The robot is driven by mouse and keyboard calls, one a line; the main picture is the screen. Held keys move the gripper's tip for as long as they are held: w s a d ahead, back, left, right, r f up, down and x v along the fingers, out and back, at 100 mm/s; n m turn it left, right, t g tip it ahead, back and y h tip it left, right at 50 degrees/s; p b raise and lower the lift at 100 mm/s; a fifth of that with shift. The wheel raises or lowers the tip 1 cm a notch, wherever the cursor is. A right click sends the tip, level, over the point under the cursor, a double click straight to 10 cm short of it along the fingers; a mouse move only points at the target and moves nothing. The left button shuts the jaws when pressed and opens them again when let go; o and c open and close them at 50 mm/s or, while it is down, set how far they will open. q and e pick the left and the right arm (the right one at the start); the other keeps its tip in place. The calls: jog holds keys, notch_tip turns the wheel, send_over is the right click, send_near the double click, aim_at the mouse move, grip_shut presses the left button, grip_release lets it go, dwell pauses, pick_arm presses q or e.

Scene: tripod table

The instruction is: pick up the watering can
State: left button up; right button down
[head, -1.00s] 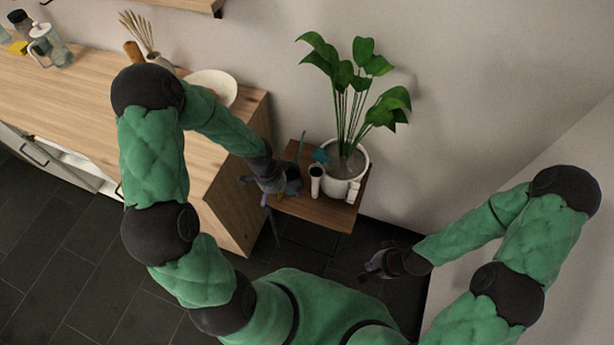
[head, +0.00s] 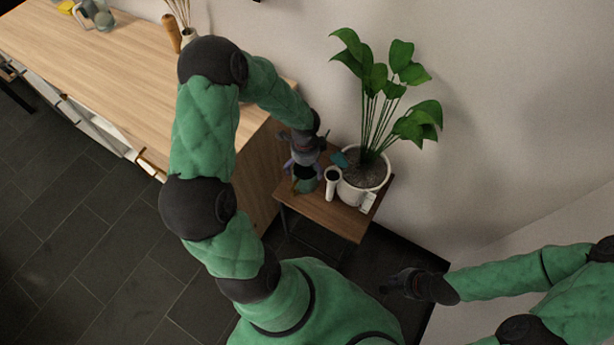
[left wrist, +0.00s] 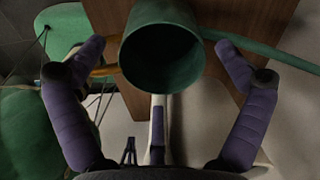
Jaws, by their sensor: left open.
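The watering can shows in the left wrist view as a dark green, open-topped cylinder (left wrist: 160,55). A brass-coloured handle reaches left from it and a thin green spout reaches right. My left gripper (left wrist: 160,48) is open, with one purple finger on each side of the can; contact cannot be told. In the head view the can (head: 306,184) is at the left part of the small wooden table (head: 335,216), partly hidden by my left gripper (head: 304,165). My right gripper (head: 396,284) is away from the table at the lower right; its jaws are too small to read.
A white cylindrical cup (head: 332,185) stands close to the right of the can. A white pot (head: 362,192) with a tall leafy plant (head: 395,90) is beside it. A small teal piece (head: 340,158) is behind the cup. A wooden counter (head: 120,85) is at the left.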

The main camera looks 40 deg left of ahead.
pick_arm(q)
jog(key=shift+w+a+f+b, duration=0.1)
jog(key=shift+f+b, duration=1.6)
jog(key=shift+f, duration=1.75)
jog(key=shift+r, duration=0.1)
jog(key=c, duration=1.4)
jog(key=shift+o, duration=0.2)
jog(key=shift+r, duration=0.1)
